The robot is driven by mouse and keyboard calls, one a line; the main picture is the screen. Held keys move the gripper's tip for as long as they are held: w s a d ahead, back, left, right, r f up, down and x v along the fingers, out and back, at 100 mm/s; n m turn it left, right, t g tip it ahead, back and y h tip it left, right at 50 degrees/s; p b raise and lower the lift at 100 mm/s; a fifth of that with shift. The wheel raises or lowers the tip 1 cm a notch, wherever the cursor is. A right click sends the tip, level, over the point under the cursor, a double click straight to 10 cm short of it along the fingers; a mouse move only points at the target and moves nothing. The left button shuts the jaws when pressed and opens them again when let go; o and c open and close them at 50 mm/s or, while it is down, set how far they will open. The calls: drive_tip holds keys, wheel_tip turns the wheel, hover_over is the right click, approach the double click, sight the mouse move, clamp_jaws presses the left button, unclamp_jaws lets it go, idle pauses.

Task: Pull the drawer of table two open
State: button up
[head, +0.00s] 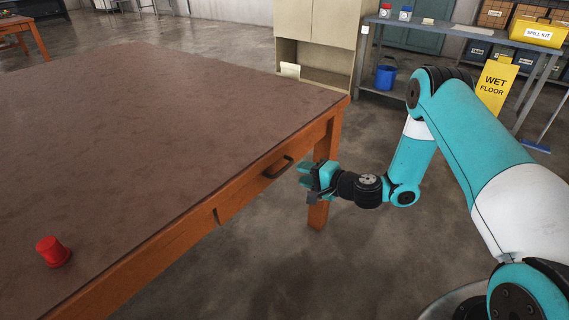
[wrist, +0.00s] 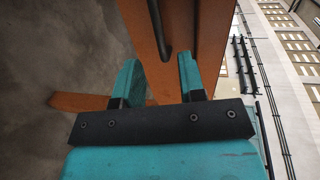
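A wooden table (head: 150,130) with a brown top fills the left of the head view; no number shows on it. Its drawer front (head: 245,193) sits in the orange side rail and looks shut. A dark bar handle (head: 277,167) is on the drawer front, and it also shows at the top of the wrist view (wrist: 159,32). My gripper (head: 305,182) is just right of the handle in the head view, apart from it. In the wrist view its two teal fingers (wrist: 158,75) are spread with nothing held, and the handle lies ahead of the fingertips.
A table leg (head: 322,180) is close behind my gripper. A beige cabinet (head: 316,45), a grey workbench (head: 440,40) and a yellow wet floor sign (head: 495,85) stand farther back. The floor nearby is clear.

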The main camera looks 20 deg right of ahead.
sight(285, 167)
drive_tip(key=x, duration=0.7)
drive_tip(key=shift+w+a, duration=0.2)
drive_tip(key=shift+w, duration=0.1)
clamp_jaws()
